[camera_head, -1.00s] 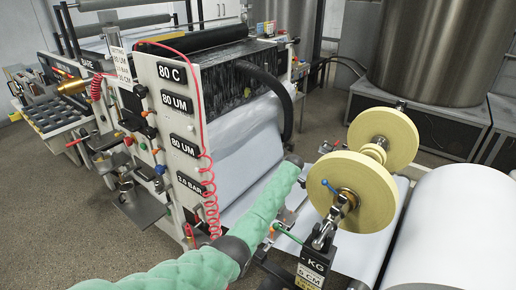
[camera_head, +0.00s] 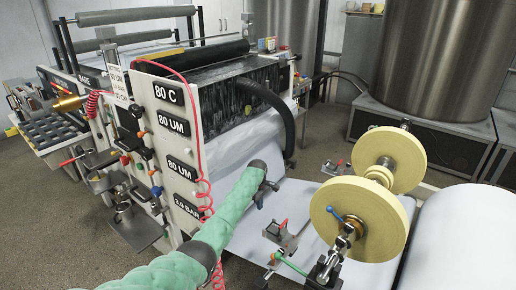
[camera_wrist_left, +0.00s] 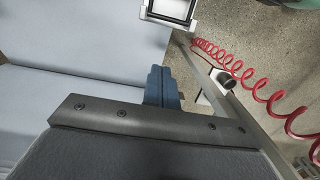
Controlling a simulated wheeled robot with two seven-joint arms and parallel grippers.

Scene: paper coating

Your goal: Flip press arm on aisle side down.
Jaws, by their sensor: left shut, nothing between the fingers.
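Two small clamp-like arms show beside the white web in the head view: one with a red handle (camera_head: 283,225), one with a green handle (camera_head: 291,265) near the yellow rolls. I cannot tell which is the press arm on the aisle side. My left gripper (camera_head: 267,190), at the end of the green-sleeved arm, is above the white web, behind and left of the red-handled piece and apart from it. Its blue-grey fingers (camera_wrist_left: 163,86) are shut and empty in the left wrist view. A metal frame piece (camera_wrist_left: 170,11) lies beyond them. My right gripper is out of view.
Yellow rolls (camera_head: 367,220) stand on the right, with a blue-tipped lever (camera_head: 333,213) beside them. A large white roll (camera_head: 465,240) is at far right. The machine's labelled side panel (camera_head: 172,150) and a red coiled hose (camera_wrist_left: 245,75) are close to the arm.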

